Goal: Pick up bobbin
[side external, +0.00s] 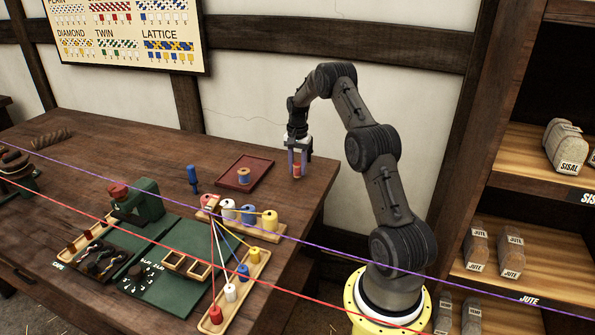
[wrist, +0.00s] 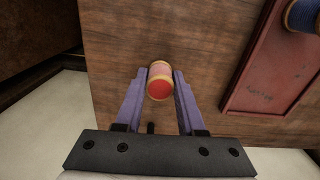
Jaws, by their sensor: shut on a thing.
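A red bobbin with pale wooden ends (wrist: 160,81) is between the two purple fingers of my gripper (wrist: 159,88) in the wrist view. My gripper is shut on it, with a finger against each side. In the side external view my gripper (side external: 297,168) points down near the table's back right edge, with the red bobbin (side external: 297,171) between its fingertips. I cannot tell whether the bobbin touches the table.
A wooden rack with several coloured spools (side external: 232,293) stands at the front of the table, with strands running up from it. A green machine (side external: 137,203) is at the left. A red and a purple line cross the side external view. Bare tabletop (side external: 305,200) lies around my gripper.

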